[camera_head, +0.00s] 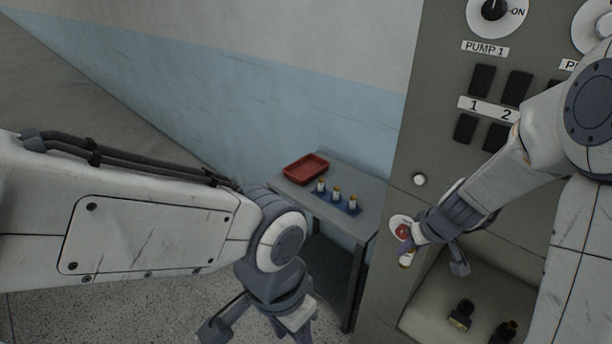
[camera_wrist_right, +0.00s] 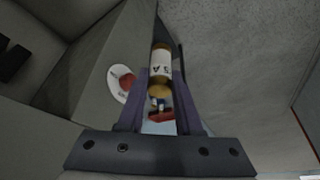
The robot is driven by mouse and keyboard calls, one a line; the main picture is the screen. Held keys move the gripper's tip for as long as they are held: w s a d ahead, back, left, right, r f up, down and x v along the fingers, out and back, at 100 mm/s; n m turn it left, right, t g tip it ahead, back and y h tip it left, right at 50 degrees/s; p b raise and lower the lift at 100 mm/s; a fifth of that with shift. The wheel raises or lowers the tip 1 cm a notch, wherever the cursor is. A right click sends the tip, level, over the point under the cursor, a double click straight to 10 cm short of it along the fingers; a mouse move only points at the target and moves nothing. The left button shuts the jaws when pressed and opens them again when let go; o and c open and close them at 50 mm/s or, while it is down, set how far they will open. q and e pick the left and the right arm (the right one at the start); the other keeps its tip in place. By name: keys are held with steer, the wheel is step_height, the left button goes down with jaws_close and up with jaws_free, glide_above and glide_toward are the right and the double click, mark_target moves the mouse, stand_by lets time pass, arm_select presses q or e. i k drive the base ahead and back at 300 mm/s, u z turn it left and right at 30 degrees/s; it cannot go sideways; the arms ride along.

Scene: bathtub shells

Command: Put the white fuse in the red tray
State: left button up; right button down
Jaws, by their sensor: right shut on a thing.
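A white fuse (camera_head: 407,259) with brass-coloured ends is held at the tips of my right gripper (camera_head: 432,252), in front of the grey panel. The right wrist view shows the fuse (camera_wrist_right: 161,66) between the two fingers, with a dark marking on its white band. The shallow red tray (camera_head: 305,169) lies on the small grey table, left of my right gripper and well apart from it. It looks empty. My left gripper (camera_head: 258,328) hangs low at the bottom of the head view, fingers apart, with nothing seen between them.
The panel carries a red button (camera_head: 402,231) on a white plate next to my right gripper. Dark objects (camera_head: 461,315) lie in the panel's recess below.

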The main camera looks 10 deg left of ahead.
mark_target(307, 171)
steer(key=u, duration=0.85)
steer(key=i, duration=0.75)
steer(key=u, duration=1.1)
steer(key=i, duration=1.15)
steer(key=z, duration=0.3)
steer(key=i, duration=0.9)
steer(key=z, duration=1.2)
steer(key=i, duration=0.5)
steer(key=z, duration=0.6)
